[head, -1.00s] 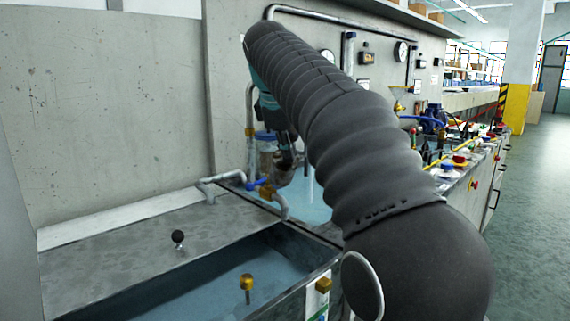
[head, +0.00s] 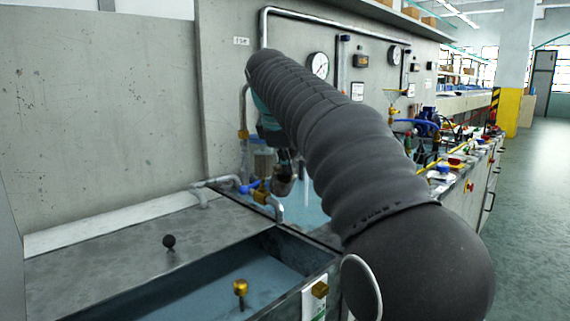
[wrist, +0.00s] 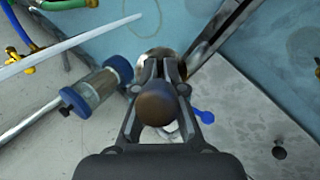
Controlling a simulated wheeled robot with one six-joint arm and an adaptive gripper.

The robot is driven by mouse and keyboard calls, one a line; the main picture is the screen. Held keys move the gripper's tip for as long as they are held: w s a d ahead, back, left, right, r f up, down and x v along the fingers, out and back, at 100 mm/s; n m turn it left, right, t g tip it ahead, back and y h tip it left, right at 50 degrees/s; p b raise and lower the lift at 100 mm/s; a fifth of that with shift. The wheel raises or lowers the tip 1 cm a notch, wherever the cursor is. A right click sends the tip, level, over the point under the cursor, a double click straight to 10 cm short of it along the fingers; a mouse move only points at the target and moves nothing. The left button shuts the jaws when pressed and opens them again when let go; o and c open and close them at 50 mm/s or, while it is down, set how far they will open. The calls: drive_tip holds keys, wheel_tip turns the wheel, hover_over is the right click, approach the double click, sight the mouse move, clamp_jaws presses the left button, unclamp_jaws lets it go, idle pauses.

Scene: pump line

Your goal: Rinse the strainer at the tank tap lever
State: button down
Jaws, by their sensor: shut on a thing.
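My gripper (wrist: 158,88) is shut on the strainer. A brown rounded end of it (wrist: 157,104) shows between the fingers, and a metallic round part (wrist: 150,58) shows past the fingertips. In the head view the strainer (head: 284,184) is a dark metal shape below my wrist, partly hidden. The tank tap lever (head: 250,186) is blue, on a pipe with a brass body and a bent spout (head: 276,206) at the tank's back edge. The lever also shows in the wrist view (wrist: 204,116), right of my fingers and apart from them. No running water can be made out.
The open tank (head: 150,300) holds bluish water, with a brass knob (head: 240,287) near its front. A black knob (head: 169,241) stands on the grey lid. A clear cylinder with blue ends (wrist: 97,90) lies close left of my gripper. Gauges (head: 318,65) line the wall.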

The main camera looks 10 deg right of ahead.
drive_tip(key=shift+w+d+f, duration=0.1)
drive_tip(key=shift+w+f, duration=0.5)
drive_tip(key=shift+f, duration=0.05)
drive_tip(key=shift+w+d+f, duration=0.15)
drive_tip(key=shift+w+f, duration=0.15)
drive_tip(key=shift+w, duration=0.3)
drive_tip(key=shift+w+d+f, duration=0.1)
drive_tip(key=shift+w+f, duration=0.15)
drive_tip(key=shift+w, duration=0.35)
drive_tip(key=shift+d+r, duration=0.2)
drive_tip(key=shift+r, duration=0.05)
drive_tip(key=shift+w+d+p, duration=0.15)
drive_tip(key=shift+w+p, duration=0.15)
drive_tip(key=w+d+f+p, duration=0.1)
drive_tip(key=w+d, duration=0.2)
drive_tip(key=w, duration=0.3)
drive_tip(key=shift+d+f+p, duration=0.15)
drive_tip(key=shift+p, duration=0.2)
drive_tip(key=shift+d, duration=0.2)
drive_tip(key=shift+s+d, duration=0.2)
drive_tip(key=shift+d, duration=0.15)
